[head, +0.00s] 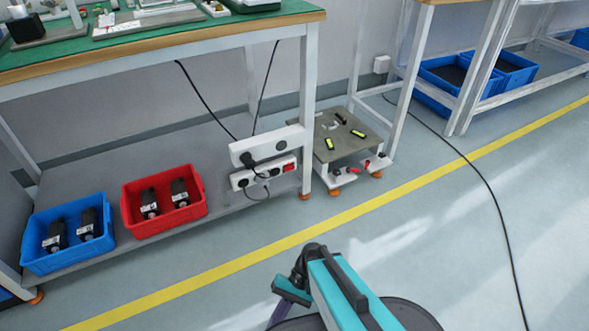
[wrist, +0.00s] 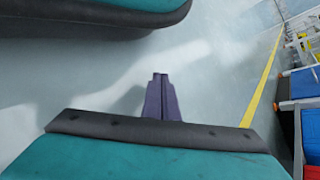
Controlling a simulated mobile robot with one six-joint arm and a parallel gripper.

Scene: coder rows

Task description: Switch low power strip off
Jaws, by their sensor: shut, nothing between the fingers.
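The low power strip (head: 268,177) is white and sits low beside the right front leg of the left workbench, with dark plugs in it. A red switch (head: 289,167) shows at its right end; I cannot tell its position. A second white strip (head: 268,146) is just above it, also with a plug. My gripper (wrist: 160,77) is shut and empty in the wrist view, over bare floor and apart from both strips. In the head view my arm is folded at the bottom, and the fingers show only partly. The strips do not show in the wrist view.
A red crate (head: 165,222) and a blue crate (head: 68,262) hold dark devices on the lower shelf, left of the strips. A low cart (head: 345,140) stands to the right. Black cables (head: 265,85) hang above the strips. Floor before the yellow line (head: 400,203) is mostly clear.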

